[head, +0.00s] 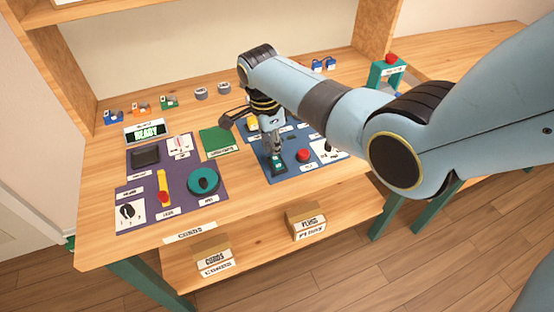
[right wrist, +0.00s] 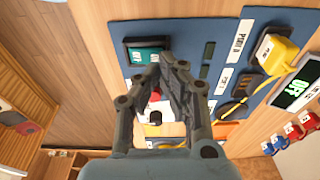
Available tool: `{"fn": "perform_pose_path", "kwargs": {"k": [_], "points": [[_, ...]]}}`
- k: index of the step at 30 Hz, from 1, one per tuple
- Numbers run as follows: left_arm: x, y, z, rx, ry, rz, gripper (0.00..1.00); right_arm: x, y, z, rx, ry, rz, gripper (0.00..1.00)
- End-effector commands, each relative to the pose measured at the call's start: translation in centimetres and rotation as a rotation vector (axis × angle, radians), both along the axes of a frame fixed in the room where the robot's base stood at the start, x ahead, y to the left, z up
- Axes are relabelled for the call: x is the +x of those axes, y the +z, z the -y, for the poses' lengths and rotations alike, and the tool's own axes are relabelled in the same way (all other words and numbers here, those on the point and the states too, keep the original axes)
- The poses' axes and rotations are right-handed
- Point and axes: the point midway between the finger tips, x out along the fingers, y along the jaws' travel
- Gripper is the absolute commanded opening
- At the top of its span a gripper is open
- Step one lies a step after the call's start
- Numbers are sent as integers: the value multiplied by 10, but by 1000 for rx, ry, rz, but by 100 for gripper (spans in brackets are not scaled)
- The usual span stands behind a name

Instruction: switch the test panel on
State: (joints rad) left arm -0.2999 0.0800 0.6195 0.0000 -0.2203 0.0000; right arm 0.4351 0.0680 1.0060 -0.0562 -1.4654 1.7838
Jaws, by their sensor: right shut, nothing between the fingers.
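The blue panel (head: 290,172) lies on the bench with a teal rocker switch (head: 277,163) at its front left. In the right wrist view the teal switch (right wrist: 146,56) sits in a dark frame. My right gripper (head: 277,155) is shut and empty, pointing down right at the switch; whether it touches is hard to tell. Its fingertips (right wrist: 163,62) show beside the switch in the wrist view. A small display (right wrist: 296,88) beside the blue panel has green lettering that appears to read OFF. My left gripper is not in view.
A red button (head: 303,155) and a white dial plate (head: 327,150) are on the blue panel's right. A yellow plug (right wrist: 277,53) sits at its back. A purple panel (head: 140,180) with a READY display (head: 145,133) is at left. A green card (head: 216,140) lies between the panels.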

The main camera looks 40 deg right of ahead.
Motion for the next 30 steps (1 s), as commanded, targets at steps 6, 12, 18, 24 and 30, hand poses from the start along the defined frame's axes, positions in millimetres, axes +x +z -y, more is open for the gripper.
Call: {"fn": "perform_pose_path", "kwargs": {"k": [6,12,18,24,30], "points": [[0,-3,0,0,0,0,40,0,-4,0,0,0,0,0],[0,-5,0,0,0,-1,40,0,-7,0,0,0,0,0],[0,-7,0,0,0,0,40,0,-10,0,0,0,0,0],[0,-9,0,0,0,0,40,0,-13,0,0,0,0,0],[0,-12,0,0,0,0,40,0,-16,0,0,0,0,0]]}}
